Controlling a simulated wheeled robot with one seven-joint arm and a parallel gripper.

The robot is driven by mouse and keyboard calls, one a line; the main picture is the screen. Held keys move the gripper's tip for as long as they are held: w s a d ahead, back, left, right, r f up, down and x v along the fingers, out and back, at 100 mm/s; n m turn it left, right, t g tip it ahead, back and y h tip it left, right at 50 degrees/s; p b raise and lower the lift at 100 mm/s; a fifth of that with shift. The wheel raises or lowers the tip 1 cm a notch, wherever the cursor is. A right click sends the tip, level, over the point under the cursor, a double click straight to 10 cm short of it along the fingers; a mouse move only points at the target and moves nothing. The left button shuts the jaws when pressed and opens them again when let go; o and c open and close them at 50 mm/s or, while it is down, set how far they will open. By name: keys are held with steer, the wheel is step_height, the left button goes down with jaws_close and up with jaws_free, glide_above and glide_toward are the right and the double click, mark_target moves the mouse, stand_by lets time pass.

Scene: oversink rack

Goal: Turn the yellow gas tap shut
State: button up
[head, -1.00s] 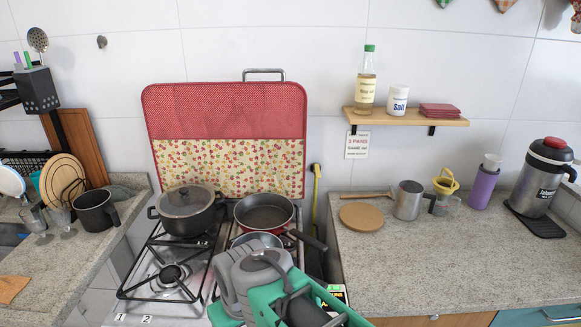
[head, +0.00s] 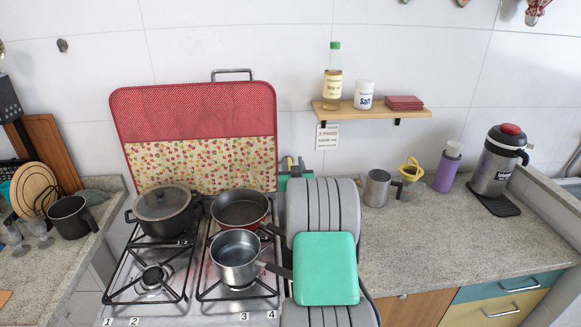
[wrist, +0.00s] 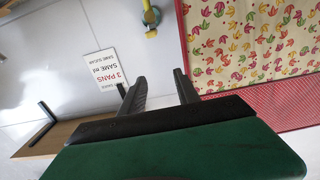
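My gripper (wrist: 158,75) is open and empty. Its two dark fingers point toward the wall, and the tap lies beyond their tips, apart from them. In the head view my gripper (head: 292,161) is by the wall, right of the red patterned panel; my arm hides much of the area below.
The red patterned panel (head: 195,105) stands close left of my gripper. A pot (head: 163,212), a frying pan (head: 240,209) and a saucepan (head: 236,257) sit on the stove. A wooden shelf (head: 415,113) and a sign (head: 327,136) are on the wall to the right.

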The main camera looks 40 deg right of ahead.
step_height(320, 180, down, 7)
steer(key=p, duration=0.2)
steer(key=x, duration=0.2)
steer(key=p+x, duration=0.1)
steer(key=x, duration=0.4)
steer(key=shift+w+d+r, duration=0.15)
steer(key=shift+w+r, duration=0.1)
steer(key=shift+r, duration=0.15)
steer(key=shift+c, duration=0.4)
jaws_close()
